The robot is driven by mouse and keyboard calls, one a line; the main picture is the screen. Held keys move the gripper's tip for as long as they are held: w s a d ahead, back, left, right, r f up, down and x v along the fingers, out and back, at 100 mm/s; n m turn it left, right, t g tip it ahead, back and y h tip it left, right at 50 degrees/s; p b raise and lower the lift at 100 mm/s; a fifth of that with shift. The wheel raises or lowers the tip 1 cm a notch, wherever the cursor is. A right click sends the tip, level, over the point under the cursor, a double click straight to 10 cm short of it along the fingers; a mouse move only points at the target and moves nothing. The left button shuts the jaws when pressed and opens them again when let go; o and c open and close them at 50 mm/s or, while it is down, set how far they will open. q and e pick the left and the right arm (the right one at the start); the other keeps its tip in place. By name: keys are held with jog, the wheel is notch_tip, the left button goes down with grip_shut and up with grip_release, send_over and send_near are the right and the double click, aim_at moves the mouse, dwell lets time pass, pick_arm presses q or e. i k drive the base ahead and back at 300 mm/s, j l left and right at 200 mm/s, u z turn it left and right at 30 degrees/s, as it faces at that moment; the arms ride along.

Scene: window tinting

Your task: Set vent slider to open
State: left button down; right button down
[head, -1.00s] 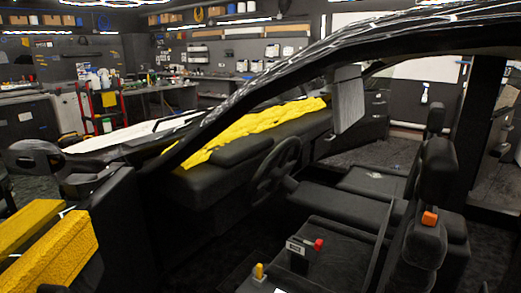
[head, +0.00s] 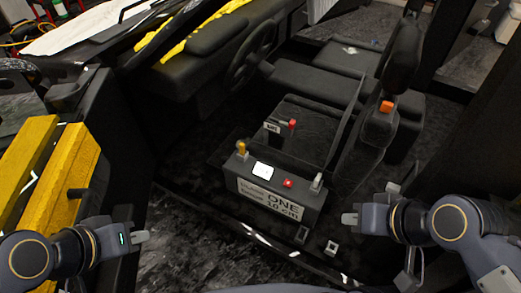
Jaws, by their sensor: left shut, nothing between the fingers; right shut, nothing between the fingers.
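A dark box (head: 268,196) with a white label reading "ONE" and "10 cm" sits on the floor inside the open car door. On its top are a yellow knob (head: 241,149), a white panel (head: 262,170), a red button (head: 288,183) and a grey lever (head: 317,182). I cannot tell which of these, if any, is the vent slider, or its setting. My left gripper (head: 142,237) is shut and empty, left of the box and apart from it. My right gripper (head: 347,219) is shut and empty, just right of the box and apart from it.
A black seat (head: 385,90) with an orange piece (head: 387,107) stands behind the box. A second unit with a red knob (head: 292,125) sits behind it. The yellow-padded door (head: 62,165) is at the left. The steering wheel (head: 248,52) is further back.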

aim_at(391, 187)
jog(key=k+j+z, duration=0.1)
jog(key=z, duration=1.55)
jog(key=i+j, duration=0.2)
jog(key=i, duration=0.15)
